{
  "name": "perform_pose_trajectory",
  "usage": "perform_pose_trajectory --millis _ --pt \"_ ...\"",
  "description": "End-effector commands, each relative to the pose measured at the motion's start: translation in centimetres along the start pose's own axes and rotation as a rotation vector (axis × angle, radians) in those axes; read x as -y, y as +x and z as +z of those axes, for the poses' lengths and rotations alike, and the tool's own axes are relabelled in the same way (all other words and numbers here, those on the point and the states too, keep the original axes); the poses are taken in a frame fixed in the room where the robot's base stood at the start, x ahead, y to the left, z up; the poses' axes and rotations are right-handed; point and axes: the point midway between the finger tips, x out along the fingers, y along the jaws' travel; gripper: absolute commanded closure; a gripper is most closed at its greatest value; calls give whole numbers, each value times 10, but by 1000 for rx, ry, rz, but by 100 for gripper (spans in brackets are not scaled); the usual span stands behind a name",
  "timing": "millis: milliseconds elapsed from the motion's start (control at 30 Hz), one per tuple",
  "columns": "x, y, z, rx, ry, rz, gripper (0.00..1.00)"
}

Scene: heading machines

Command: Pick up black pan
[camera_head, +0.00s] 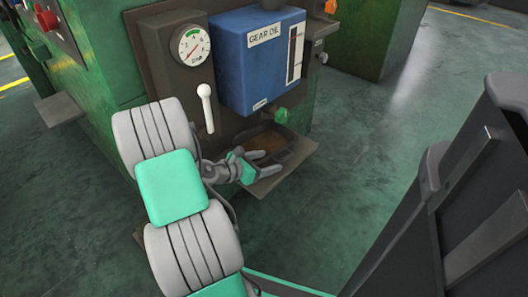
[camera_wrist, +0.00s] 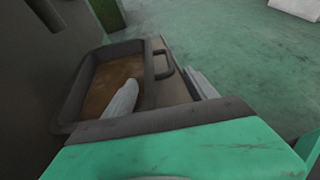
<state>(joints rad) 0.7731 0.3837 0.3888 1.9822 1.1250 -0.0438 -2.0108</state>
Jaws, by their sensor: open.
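The black pan (camera_head: 287,148) sits on a narrow ledge (camera_head: 298,158) at the foot of the green machine, under the blue gear oil box. It is a rectangular pan with a brown inside and a loop handle. My gripper (camera_head: 257,163) is open at the pan's near side. In the wrist view the pan (camera_wrist: 149,74) is at left centre, its handle (camera_wrist: 163,66) on its right side. One finger of my gripper (camera_wrist: 160,92) reaches over the pan's inside, and the other is right of the handle. The pan's near right corner is partly hidden by the gripper.
The blue gear oil box (camera_head: 255,60), a pressure gauge (camera_head: 190,46) and a white lever (camera_head: 206,106) are on the machine above the ledge. A green knob (camera_head: 280,115) hangs just above the pan. A dark container (camera_head: 460,205) stands at right. The floor between is clear.

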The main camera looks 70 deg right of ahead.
Motion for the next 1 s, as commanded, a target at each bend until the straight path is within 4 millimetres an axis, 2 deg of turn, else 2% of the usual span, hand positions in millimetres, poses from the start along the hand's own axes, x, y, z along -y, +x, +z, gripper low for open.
perform_pose_trajectory --millis 33,100,200,467,1000 --pt "0 13 -8 1 3 -4 34" --pt "-1 26 -10 1 3 -3 34" --pt "-2 39 -6 0 1 -2 34" --pt "-3 41 -3 0 -2 3 34" --pt "-3 40 -3 0 -2 3 78"
